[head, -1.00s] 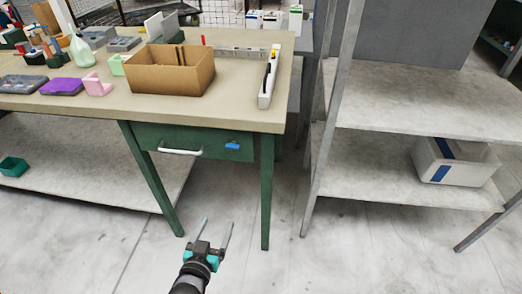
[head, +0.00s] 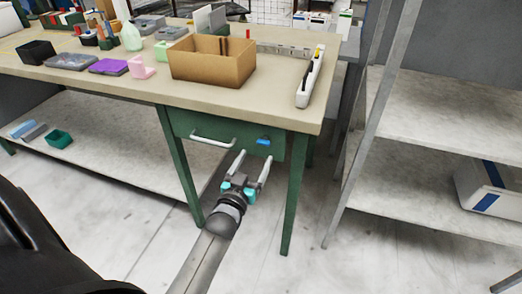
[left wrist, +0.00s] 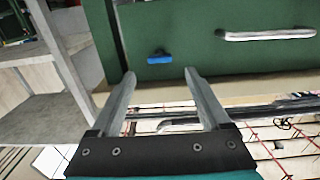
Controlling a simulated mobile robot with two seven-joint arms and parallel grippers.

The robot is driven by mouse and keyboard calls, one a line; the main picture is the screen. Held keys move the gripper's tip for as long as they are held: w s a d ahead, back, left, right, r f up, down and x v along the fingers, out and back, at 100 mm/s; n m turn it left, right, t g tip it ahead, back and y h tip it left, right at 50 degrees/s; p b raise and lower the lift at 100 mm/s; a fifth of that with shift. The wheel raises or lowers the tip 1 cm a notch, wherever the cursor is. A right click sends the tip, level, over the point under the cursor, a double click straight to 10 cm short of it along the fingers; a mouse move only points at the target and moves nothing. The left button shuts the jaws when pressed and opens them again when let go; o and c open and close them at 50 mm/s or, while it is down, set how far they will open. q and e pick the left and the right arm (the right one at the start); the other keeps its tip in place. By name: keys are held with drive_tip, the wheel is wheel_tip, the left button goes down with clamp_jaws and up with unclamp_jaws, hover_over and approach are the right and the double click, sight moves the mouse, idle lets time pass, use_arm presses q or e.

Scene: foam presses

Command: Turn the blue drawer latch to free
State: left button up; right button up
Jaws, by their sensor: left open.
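The blue drawer latch (head: 263,142) is on the right part of the green drawer front (head: 225,130), under the tabletop. It also shows in the left wrist view (left wrist: 159,57), above and between my fingertips. A pale bar handle (head: 212,139) is on the same drawer, left of the latch in the head view. My left gripper (head: 253,167) is open and empty, its fingers apart and pointing at the drawer just below the latch, not visibly touching it. It also shows in the left wrist view (left wrist: 158,82). My right gripper is out of view.
The green table leg (head: 290,195) stands right of my gripper, another leg (head: 178,165) to its left. The tabletop holds a cardboard box (head: 210,68) and several bins and tools. A grey shelf rack (head: 440,170) stands at the right. The floor between is clear.

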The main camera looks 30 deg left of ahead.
sight(263, 144)
use_arm(q)
drive_tip(key=b+x, duration=0.1)
drive_tip(key=x, duration=0.2)
drive_tip(key=shift+w, duration=0.25)
drive_tip(key=shift+b+x, duration=0.3)
drive_tip(key=shift+x, duration=0.9)
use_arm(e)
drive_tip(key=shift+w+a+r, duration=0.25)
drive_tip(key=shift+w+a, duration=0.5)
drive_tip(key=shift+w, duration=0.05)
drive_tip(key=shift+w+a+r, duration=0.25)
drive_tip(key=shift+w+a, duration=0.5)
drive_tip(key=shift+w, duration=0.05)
use_arm(q)
clamp_jaws()
